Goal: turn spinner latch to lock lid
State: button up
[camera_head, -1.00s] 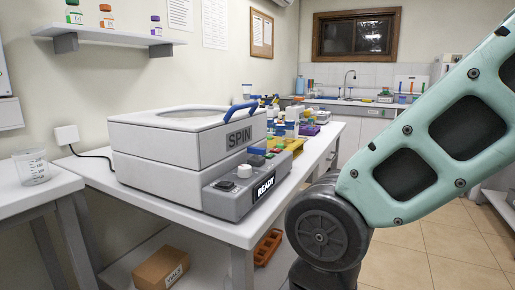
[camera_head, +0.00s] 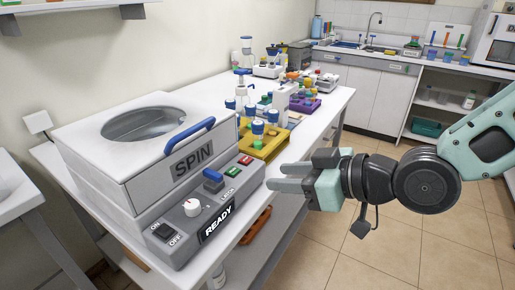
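The spinner (camera_head: 105,178) is a white-grey box marked SPIN on the table at left. Its lid (camera_head: 80,130) is down, with a round window and a blue handle (camera_head: 190,134) at the front. On the grey front panel, a blue latch (camera_head: 213,181) sits beside the word LATCH. A white knob (camera_head: 192,207), a green button and a red button are also there, and the display (camera_head: 217,222) reads READY. My gripper (camera_head: 276,177) is to the right of the panel, apart from it, pointing left. Its two fingers are spread with nothing between them.
A yellow rack (camera_head: 264,148) with blue-capped bottles stands just behind the panel's right end. A purple rack (camera_head: 305,103) and more bottles crowd the table farther back. The floor (camera_head: 310,240) right of the table is open.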

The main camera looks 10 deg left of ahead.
aim_at(216, 174)
jog(key=x, duration=1.7)
jog(key=shift+w+a+b, duration=0.15)
jog(key=shift+w+b, duration=0.05)
jog(key=shift+b, duration=0.1)
grip_shut()
